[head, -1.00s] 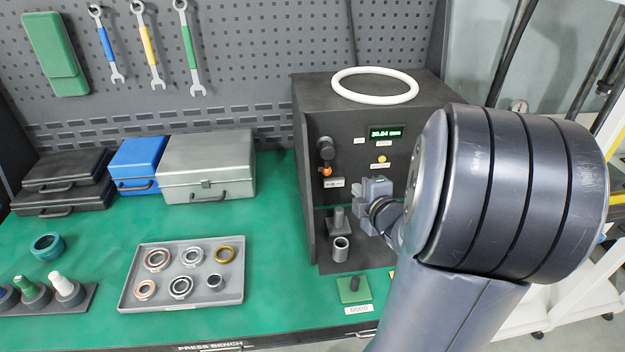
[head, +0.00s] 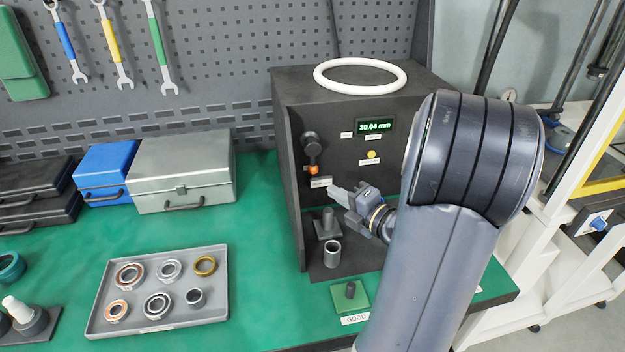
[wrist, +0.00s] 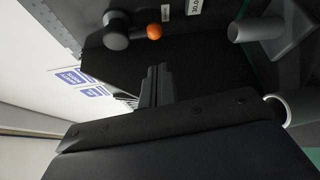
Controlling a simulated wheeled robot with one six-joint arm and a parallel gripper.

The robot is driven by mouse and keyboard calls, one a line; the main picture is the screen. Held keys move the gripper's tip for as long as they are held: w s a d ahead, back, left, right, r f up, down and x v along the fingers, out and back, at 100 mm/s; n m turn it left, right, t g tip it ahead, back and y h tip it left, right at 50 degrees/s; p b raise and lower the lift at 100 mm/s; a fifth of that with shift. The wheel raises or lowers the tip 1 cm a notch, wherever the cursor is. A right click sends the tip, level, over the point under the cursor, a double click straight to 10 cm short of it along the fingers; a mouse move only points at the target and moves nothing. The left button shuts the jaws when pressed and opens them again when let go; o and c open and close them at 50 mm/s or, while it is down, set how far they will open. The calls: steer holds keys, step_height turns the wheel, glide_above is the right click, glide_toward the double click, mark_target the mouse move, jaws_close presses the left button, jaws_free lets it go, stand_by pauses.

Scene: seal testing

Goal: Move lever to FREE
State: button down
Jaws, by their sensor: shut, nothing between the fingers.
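The lever (head: 312,153) is on the left of the dark test box's front panel. It has a round dark hub and an orange knob, and it hangs down in the head view. In the wrist view the lever's hub (wrist: 116,30) and orange knob (wrist: 154,31) show near the top. My gripper (head: 334,191) is in front of the panel, below and right of the knob, pointing left. Its closed fingers (wrist: 157,82) hold nothing and look apart from the lever. A small label (head: 321,182) sits below the knob; I cannot read it.
The box (head: 285,130) has a display (head: 375,127) and yellow button (head: 371,154). A white ring (head: 360,76) lies on top. Below my gripper stand a dark post (head: 327,222) and a grey cylinder (head: 332,253). A parts tray (head: 215,312) lies left on the green bench.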

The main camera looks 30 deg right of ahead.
mark_target(312, 155)
steer(key=p+x, duration=0.1)
steer(key=x, duration=0.9)
steer(key=shift+p, duration=0.3)
steer(key=shift+s+d+f+n+g+b, duration=0.15)
steer(key=shift+d+n+g+b, duration=0.15)
steer(key=shift+d+n+b, duration=0.3)
steer(key=s+d+r+n+g+h, duration=0.2)
steer(key=d+r+n+g+h, duration=0.2)
steer(key=n+h, duration=0.4)
steer(key=d+r+n, duration=0.1)
steer(key=d, duration=0.1)
steer(key=shift+d+r+n+g, duration=0.3)
steer(key=shift+d+r, duration=0.05)
steer(key=shift+r, duration=0.05)
stand_by(0.5)
stand_by(0.7)
